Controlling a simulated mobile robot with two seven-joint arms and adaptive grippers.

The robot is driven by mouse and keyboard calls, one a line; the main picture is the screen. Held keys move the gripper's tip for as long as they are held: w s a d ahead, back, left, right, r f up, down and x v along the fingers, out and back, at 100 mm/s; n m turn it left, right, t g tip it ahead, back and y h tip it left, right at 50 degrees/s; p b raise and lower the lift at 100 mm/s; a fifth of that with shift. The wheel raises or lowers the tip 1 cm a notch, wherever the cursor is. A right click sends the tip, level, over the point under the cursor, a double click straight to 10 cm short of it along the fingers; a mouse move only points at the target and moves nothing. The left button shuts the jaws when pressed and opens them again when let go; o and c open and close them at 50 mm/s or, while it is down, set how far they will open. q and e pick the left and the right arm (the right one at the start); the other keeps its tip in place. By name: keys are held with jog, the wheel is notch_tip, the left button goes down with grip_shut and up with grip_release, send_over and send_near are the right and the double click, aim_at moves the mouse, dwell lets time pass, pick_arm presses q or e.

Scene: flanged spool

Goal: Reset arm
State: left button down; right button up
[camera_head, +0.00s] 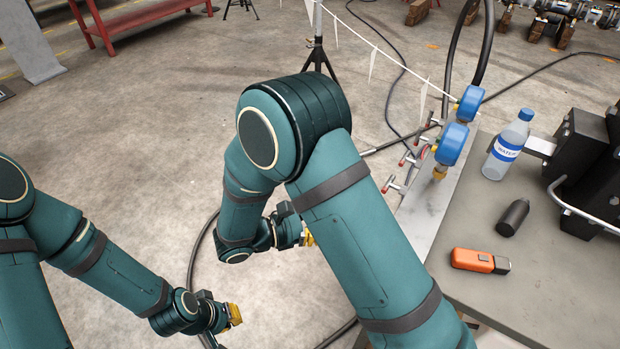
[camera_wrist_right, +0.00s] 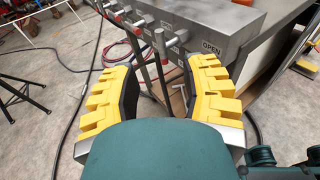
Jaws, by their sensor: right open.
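My right arm reaches across the middle of the head view, and its gripper (camera_head: 306,238) shows only in part behind the arm. In the right wrist view the right gripper (camera_wrist_right: 163,72) has its two yellow-padded fingers wide apart with nothing held between them. Beyond the fingers is a grey valve panel (camera_wrist_right: 215,25) with red-tipped handles and the word OPEN. My left gripper (camera_head: 233,316) hangs over the floor at the lower left of the head view, with yellow pads; its jaw opening is too small to make out.
A grey table (camera_head: 545,270) on the right bears a water bottle (camera_head: 507,147), a dark bottle (camera_head: 512,218) and an orange device (camera_head: 480,261). Blue gauges (camera_head: 452,144) stand by the valve panel. Cables cross the floor. Open floor (camera_head: 130,130) lies to the left.

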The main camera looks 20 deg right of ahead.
jog(key=s+a+f+m+g+y, duration=0.3)
jog(key=s+f+m+g+y, duration=0.5)
jog(key=s+f+y, duration=0.75)
jog(key=w+a+f+m+t+y, duration=0.2)
jog(key=w+m+t, duration=0.4)
jog(key=m, duration=0.7)
jog(key=shift+w+f+t+y, duration=0.35)
jog(key=shift+f+t+y, duration=0.45)
jog(key=shift+y, duration=0.35)
